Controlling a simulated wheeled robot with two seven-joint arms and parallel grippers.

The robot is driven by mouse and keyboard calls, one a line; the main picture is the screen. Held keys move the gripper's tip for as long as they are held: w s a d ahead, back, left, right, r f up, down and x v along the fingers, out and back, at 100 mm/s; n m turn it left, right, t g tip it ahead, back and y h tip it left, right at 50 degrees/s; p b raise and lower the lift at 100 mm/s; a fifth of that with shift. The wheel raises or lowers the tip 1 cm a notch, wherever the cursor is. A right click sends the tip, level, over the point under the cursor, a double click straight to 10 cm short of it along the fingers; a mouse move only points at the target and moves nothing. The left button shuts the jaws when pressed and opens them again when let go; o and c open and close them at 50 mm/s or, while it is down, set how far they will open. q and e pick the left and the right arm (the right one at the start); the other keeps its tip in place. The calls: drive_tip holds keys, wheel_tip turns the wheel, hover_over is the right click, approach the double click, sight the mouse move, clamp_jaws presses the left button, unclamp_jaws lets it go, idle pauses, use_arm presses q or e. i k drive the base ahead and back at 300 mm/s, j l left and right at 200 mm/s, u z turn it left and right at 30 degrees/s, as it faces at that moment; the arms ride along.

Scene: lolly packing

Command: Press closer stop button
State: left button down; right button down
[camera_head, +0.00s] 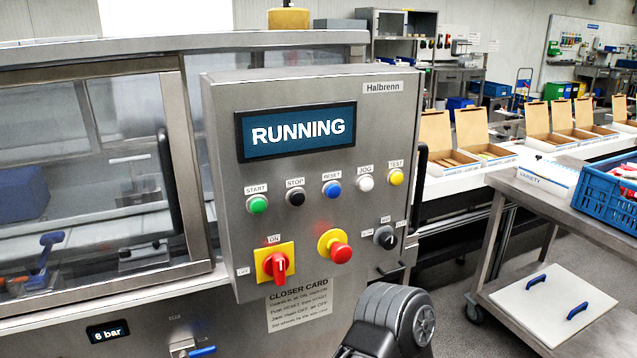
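The stop button (296,197) is a small round black button under a "STOP" label on the grey steel control panel (225,130). It sits between the green start button (258,204) and the blue reset button (332,189). Nothing covers it. The display (297,132) above reads "RUNNING". A dark rounded arm part of mine shows at the bottom centre, below the panel. No gripper fingers show, and nothing touches the buttons.
A white jog button (366,184) and yellow test button (396,178) continue the row. Below are a red rotary switch (276,265), a red emergency mushroom button (340,252) and a black selector knob (385,237). A steel trolley (500,185) stands at right.

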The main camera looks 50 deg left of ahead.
sight(297, 198)
drive_tip(key=i+l+u, duration=0.15)
drive_tip(key=i+u, duration=0.25)
drive_tip(key=i+l+u, duration=0.25)
drive_tip(key=u, duration=0.2)
drive_tip(key=i+l+u, duration=0.25)
drive_tip(key=u, duration=0.15)
drive_tip(key=i+l+u, duration=0.15)
drive_tip(key=l+u, duration=0.3)
drive_tip(key=i+l+u, duration=0.15)
drive_tip(key=l+u, duration=0.25)
drive_tip(key=l, duration=0.15)
drive_tip(key=l+u, duration=0.75)
drive_tip(key=l, duration=0.3)
drive_tip(key=l+u, duration=0.25)
drive_tip(key=l, duration=0.35)
drive_tip(key=k, duration=0.05)
